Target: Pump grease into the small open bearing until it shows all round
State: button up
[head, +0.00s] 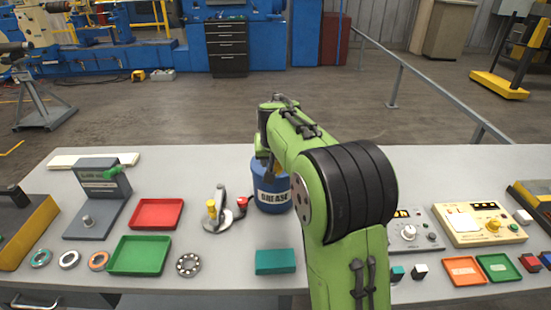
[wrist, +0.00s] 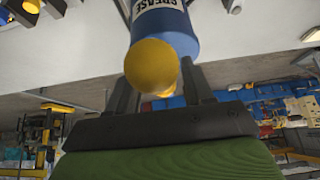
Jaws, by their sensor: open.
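A blue grease can (head: 272,196) stands mid-table. It also shows in the wrist view (wrist: 167,22), with a yellow ball knob (wrist: 151,67) at its top. My gripper (wrist: 158,90) is open, with one finger on each side of the knob as seen there; contact cannot be told. In the head view my arm hides most of the gripper. An open bearing with its balls showing (head: 188,264) lies flat at the front, right of the green tray. Grease in it cannot be made out.
A metal fixture with yellow and red knobs (head: 217,212) stands just left of the can. Red (head: 156,213) and green (head: 140,255) trays and coloured rings (head: 98,260) lie left. A teal block (head: 275,262) lies in front. Control boxes (head: 480,223) stand right.

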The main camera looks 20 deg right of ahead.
jog(key=c, duration=0.7)
jog(key=shift+f, duration=0.1)
jog(key=shift+f+b, duration=2.4)
jog(key=shift+f, duration=0.35)
jog(key=shift+r+p, duration=2.55)
jog(key=shift+r, duration=0.35)
jog(key=o, duration=0.8)
